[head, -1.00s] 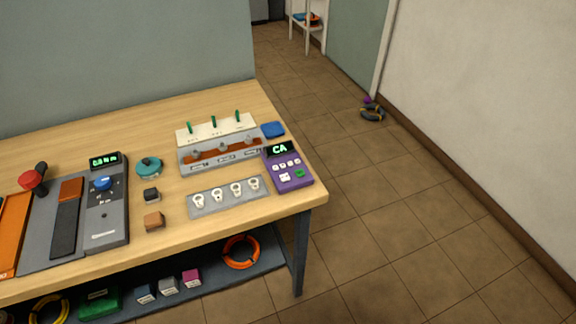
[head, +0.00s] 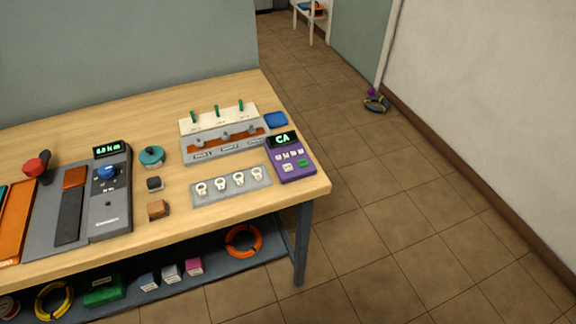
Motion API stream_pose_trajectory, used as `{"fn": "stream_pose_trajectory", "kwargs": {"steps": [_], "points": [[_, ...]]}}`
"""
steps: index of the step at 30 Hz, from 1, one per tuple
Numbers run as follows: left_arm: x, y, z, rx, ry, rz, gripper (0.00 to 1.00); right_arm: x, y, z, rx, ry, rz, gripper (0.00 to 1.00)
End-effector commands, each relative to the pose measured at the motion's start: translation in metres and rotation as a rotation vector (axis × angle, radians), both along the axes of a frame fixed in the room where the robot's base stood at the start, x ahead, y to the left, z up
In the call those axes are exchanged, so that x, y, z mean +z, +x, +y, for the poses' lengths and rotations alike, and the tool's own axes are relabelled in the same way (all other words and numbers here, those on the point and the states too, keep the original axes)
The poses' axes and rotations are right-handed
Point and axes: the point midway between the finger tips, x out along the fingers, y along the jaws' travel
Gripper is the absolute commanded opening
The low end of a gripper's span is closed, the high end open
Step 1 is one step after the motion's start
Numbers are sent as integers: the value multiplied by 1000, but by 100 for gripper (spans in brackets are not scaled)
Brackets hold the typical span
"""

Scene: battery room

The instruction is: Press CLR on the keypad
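The purple keypad (head: 290,160) lies at the right end of the wooden table. Its dark display (head: 282,139) shows "CA" in green. The key labels are too small to read. Neither of my grippers shows in the head view.
The table (head: 232,88) also bears a switch panel (head: 219,120), a grey plate with white rings (head: 230,186), a blue block (head: 276,120) and a grey device with a blue knob (head: 107,172).

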Motion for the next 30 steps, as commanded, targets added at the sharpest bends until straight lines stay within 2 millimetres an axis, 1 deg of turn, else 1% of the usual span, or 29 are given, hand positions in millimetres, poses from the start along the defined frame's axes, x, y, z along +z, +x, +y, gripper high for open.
{"fn": "stream_pose_trajectory", "kwargs": {"steps": [5, 6, 21, 30], "points": [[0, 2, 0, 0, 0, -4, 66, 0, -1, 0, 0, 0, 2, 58], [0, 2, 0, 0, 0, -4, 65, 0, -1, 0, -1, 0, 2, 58], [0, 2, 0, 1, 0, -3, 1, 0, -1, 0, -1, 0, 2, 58], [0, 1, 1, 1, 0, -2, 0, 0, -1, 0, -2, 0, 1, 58]]}}
